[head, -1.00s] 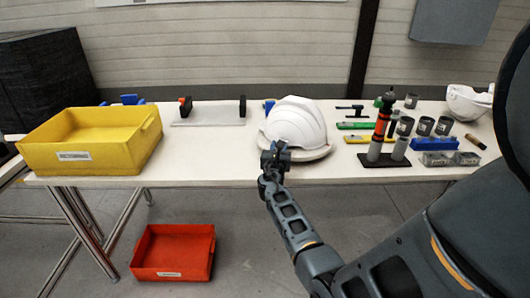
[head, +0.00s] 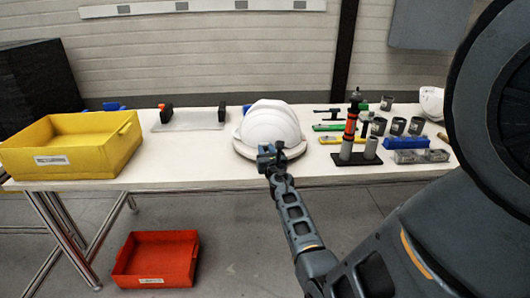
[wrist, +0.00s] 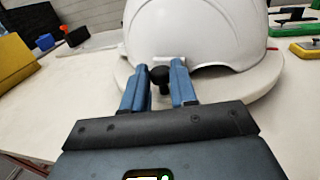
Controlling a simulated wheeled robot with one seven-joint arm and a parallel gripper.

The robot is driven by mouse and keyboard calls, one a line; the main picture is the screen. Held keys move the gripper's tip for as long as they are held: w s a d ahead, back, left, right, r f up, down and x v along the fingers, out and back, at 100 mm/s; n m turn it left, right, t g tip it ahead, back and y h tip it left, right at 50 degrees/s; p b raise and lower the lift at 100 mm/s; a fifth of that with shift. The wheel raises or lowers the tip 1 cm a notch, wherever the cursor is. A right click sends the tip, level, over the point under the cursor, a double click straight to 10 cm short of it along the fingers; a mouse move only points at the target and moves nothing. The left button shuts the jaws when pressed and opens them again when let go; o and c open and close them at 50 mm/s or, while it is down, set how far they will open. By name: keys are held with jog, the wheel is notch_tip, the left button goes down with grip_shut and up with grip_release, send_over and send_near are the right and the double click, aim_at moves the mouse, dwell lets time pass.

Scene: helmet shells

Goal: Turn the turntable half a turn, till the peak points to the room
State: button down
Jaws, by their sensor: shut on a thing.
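A white helmet shell (head: 270,124) sits upright on a round, pale turntable (head: 240,150) near the table's front edge. In the wrist view the helmet (wrist: 195,35) fills the upper middle, and the turntable's rim (wrist: 258,87) shows below it. I cannot clearly tell which way the peak points. My gripper (head: 270,155) is at the turntable's near edge, in front of the helmet. In the wrist view its two blue fingers (wrist: 159,85) are shut on a small black knob (wrist: 160,74) at the rim. The turntable's far side is hidden by the helmet.
A yellow bin (head: 70,172) stands at the table's left end, and a red bin (head: 157,260) lies on the floor. A pale plate with black uprights (head: 190,122) is behind left. A dark stand with cylinders (head: 357,157), grey cups and tools are to the right.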

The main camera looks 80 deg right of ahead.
aim_at(285, 150)
jog(key=shift+s+d+n+t+y+b, duration=0.3)
jog(key=shift+s+n+t+y, duration=0.2)
jog(key=shift+s+t, duration=0.35)
jog(key=shift+s+d+n+t+y+b, duration=0.2)
jog(key=shift+s+n+t+y+b, duration=0.15)
jog(key=shift+s+n+t, duration=0.45)
jog(key=shift+s+d+f+n+t+y+b, duration=0.1)
jog(key=shift+s+d+n+t+y+b, duration=0.25)
jog(key=shift+s+n+t+y+b, duration=0.3)
jog(key=shift+s+d+f+n+t+y+b, duration=0.1)
jog(key=shift+s+d+n+t+y+b, duration=0.25)
jog(key=shift+s+t+y+b, duration=0.45)
jog(key=s+d+n+t+y+b, duration=0.1)
jog(key=b, duration=0.1)
jog(key=s+d+n+t+y+b, duration=0.1)
jog(key=s+n+y+b, duration=0.1)
jog(key=shift+s+d+b, duration=0.1)
jog(key=shift+d+b, duration=0.1)
jog(key=shift+b, duration=0.2)
jog(key=y+b, duration=0.1)
jog(key=b, duration=0.1)
jog(key=s+d+n+t+y+b, duration=0.1)
jog(key=y+b, duration=0.1)
jog(key=shift+s+d+r+n, duration=0.1)
jog(key=shift+s+d+n, duration=0.05)
jog(key=shift+d+n, duration=0.15)
jog(key=shift+s+d+y+b, duration=0.1)
jog(key=shift+y+b, duration=0.2)
jog(key=shift+b, duration=0.05)
jog(key=shift+r, duration=0.15)
